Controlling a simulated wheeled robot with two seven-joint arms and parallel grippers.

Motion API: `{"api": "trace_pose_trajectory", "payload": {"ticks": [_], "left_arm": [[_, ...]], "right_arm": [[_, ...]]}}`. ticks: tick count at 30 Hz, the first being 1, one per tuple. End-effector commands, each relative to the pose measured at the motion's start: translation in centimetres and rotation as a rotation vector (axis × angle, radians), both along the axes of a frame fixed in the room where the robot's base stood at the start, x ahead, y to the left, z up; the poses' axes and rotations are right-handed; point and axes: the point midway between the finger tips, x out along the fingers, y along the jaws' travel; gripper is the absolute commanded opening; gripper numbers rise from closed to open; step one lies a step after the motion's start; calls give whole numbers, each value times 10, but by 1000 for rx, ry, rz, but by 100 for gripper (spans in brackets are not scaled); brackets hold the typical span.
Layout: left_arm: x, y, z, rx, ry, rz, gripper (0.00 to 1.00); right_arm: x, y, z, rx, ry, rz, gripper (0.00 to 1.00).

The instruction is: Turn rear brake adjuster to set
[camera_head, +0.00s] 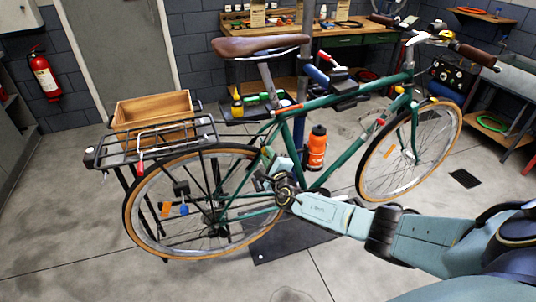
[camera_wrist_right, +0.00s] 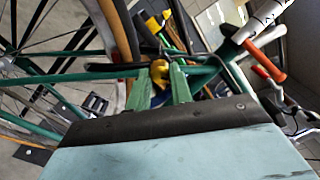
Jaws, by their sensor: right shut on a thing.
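The teal bicycle (camera_head: 345,97) stands in the middle of the head view, its rear wheel (camera_head: 128,212) at the left. My right gripper (camera_head: 268,158) reaches in from the right to the frame just ahead of the rear wheel. In the right wrist view, its two green fingers (camera_wrist_right: 160,86) are shut on a small brass-yellow piece at their tips, the rear brake adjuster (camera_wrist_right: 158,70) by its place. The piece is mostly hidden between the fingers, so its turn angle cannot be read. In the head view the gripper hides it. My left gripper is not in view.
An orange bottle (camera_head: 316,148) stands behind the frame. An orange-handled lever (camera_wrist_right: 266,61) is close to the right of the gripper in the wrist view. The floor at the left is clear.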

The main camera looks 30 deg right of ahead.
Motion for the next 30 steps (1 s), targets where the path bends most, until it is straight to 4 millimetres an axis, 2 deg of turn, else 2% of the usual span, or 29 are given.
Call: {"api": "trace_pose_trajectory", "payload": {"ticks": [9,23,24,28,30], "left_arm": [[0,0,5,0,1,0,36],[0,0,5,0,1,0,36],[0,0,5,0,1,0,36],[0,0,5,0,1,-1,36],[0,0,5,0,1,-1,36]], "right_arm": [[0,0,0,-91,23,-1,0],[0,0,-1,-101,25,0,0],[0,0,-1,-101,25,0,24],[0,0,0,-101,25,0,41],[0,0,0,-101,25,0,43]]}}
